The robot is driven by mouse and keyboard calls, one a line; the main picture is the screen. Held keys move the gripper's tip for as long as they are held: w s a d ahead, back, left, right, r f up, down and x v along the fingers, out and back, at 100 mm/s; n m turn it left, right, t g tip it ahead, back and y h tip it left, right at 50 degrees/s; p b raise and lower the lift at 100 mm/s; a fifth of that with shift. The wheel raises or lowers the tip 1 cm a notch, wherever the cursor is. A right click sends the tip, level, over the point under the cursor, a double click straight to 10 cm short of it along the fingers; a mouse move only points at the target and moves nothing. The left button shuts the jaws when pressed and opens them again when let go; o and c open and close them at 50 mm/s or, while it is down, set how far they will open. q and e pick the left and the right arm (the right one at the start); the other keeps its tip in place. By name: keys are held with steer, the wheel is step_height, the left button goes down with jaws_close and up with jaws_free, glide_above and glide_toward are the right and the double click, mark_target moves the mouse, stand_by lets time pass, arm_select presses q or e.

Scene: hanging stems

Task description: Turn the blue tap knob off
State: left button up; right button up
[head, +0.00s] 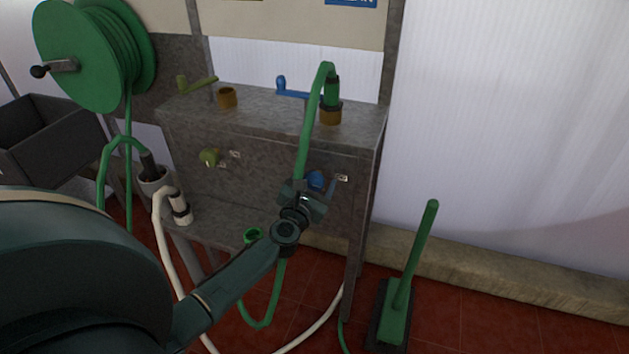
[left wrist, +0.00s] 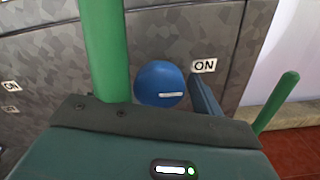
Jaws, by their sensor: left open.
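The blue tap knob (head: 315,180) sits on the front panel of the grey stand. It also shows in the left wrist view (left wrist: 158,82), round, with a short white mark on its lower right part. An ON label (left wrist: 204,66) is to its upper right. My left gripper (head: 320,190) is open in front of the knob. One finger shows just right of the knob in the left wrist view; the other finger is hidden there. I cannot tell whether the gripper touches the knob. My right gripper is not in view.
A green hose (head: 306,130) hangs down the panel just left of the blue knob. An olive knob (head: 208,157) is further left. A blue lever (head: 292,92) is on the stand top (head: 270,118). A green-handled brush (head: 405,280) stands on the floor at right.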

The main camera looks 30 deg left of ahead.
arm_select(q)
steer(key=c, duration=1)
steer(key=shift+o, duration=0.2)
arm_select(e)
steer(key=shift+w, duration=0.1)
